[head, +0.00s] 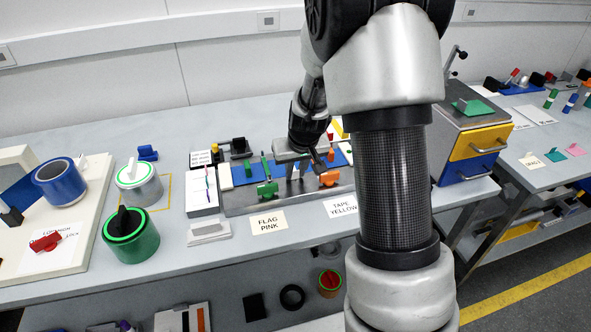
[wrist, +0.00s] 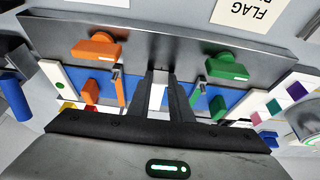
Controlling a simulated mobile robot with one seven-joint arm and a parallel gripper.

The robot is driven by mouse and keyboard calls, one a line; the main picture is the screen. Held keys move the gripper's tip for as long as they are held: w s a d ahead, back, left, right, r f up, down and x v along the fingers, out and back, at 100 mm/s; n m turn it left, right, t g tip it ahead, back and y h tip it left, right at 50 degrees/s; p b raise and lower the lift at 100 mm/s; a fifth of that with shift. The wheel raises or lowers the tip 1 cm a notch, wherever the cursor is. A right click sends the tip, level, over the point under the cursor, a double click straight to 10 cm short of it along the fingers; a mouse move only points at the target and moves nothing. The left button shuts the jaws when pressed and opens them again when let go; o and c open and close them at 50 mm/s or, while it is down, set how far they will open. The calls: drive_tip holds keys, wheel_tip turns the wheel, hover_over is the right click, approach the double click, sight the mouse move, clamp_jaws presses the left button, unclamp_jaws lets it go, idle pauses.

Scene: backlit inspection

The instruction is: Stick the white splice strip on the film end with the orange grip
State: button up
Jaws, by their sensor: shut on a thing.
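In the wrist view my gripper (wrist: 158,75) points down over the grey splicing plate (wrist: 160,40), its fingers close together on the white splice strip (wrist: 157,96). The fingers hide part of the strip, and I cannot tell whether it touches the plate. The orange grip (wrist: 97,48) is left of the fingers, with a blue film end (wrist: 103,76) behind it. The green grip (wrist: 227,66) is to the right, by the other blue film (wrist: 215,92). In the head view my gripper (head: 310,161) is low over the plate, between the green grip (head: 268,189) and orange grip (head: 329,178).
Cards reading FLAG PINK (head: 269,222) and TAPE YELLOW (head: 341,207) lie along the bench front. A white sheet with coloured marks (head: 203,190) is left of the plate. A green reel (head: 131,237) and a blue reel (head: 60,183) stand farther left. Upright clips crowd the plate.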

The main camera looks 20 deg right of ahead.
idle(0.4)
drive_tip(key=o, duration=0.9)
drive_tip(key=shift+c, duration=0.2)
drive_tip(key=p+v, duration=0.2)
drive_tip(key=v, duration=1.5)
drive_tip(key=shift+r, duration=0.3)
drive_tip(key=shift+s, duration=0.1)
